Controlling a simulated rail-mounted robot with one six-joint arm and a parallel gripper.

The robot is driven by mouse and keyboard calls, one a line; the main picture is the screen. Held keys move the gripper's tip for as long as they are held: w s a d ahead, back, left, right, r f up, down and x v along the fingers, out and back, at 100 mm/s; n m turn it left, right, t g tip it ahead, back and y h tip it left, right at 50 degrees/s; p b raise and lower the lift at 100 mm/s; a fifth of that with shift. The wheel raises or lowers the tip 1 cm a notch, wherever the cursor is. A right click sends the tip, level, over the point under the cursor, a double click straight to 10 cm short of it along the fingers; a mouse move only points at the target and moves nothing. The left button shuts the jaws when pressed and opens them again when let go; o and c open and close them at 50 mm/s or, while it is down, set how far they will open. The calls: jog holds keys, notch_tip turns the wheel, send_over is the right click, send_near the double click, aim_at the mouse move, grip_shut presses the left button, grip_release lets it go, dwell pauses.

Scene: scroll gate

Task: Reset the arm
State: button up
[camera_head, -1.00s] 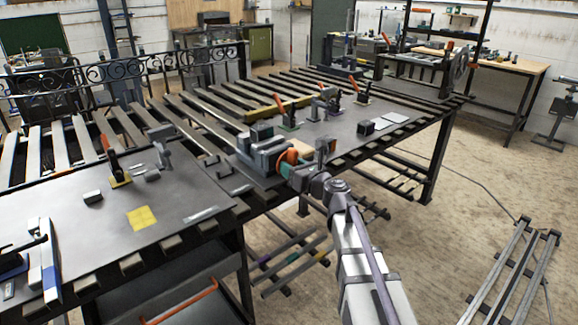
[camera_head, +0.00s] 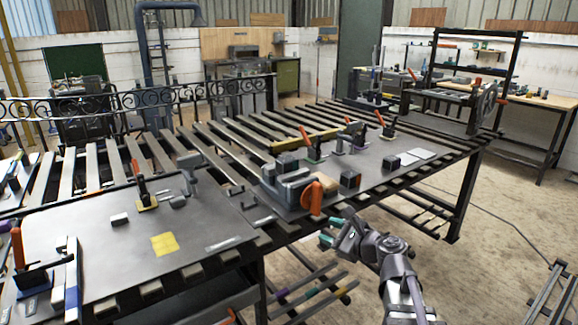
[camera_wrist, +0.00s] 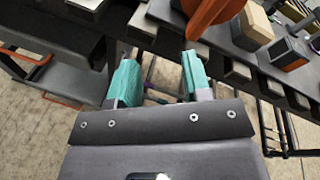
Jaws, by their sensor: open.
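My gripper (camera_head: 332,232) is in front of the workbench edge in the head view, with teal finger pads. In the wrist view my gripper (camera_wrist: 160,82) shows two teal fingers wide apart with nothing between them. My arm reaches in from the lower right of the head view. The grey vise-like block (camera_head: 290,187) with an orange disc (camera_head: 312,197) stands on the bench just beyond the gripper, apart from it. The orange part also shows at the top of the wrist view (camera_wrist: 207,22).
The slatted bench (camera_head: 240,228) carries toggle clamps, a yellow square (camera_head: 164,244), a small dark block (camera_head: 350,182) and white plates (camera_head: 408,158). A scroll fence (camera_head: 180,97) stands behind. Open floor (camera_head: 490,230) lies to the right; a metal rack (camera_head: 553,295) stands at lower right.

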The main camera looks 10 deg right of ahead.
jog(key=s+f+n+g+h, duration=1)
jog(key=s+f+n+g, duration=0.55)
jog(key=n, duration=0.65)
notch_tip(320, 180, up, 18)
jog(key=s+a+t+p, duration=0.1)
jog(key=t+p, duration=0.2)
jog(key=p, duration=1.3)
jog(key=shift+s+f+n, duration=0.15)
jog(key=shift+s+n, duration=0.05)
jog(key=shift+n, duration=0.1)
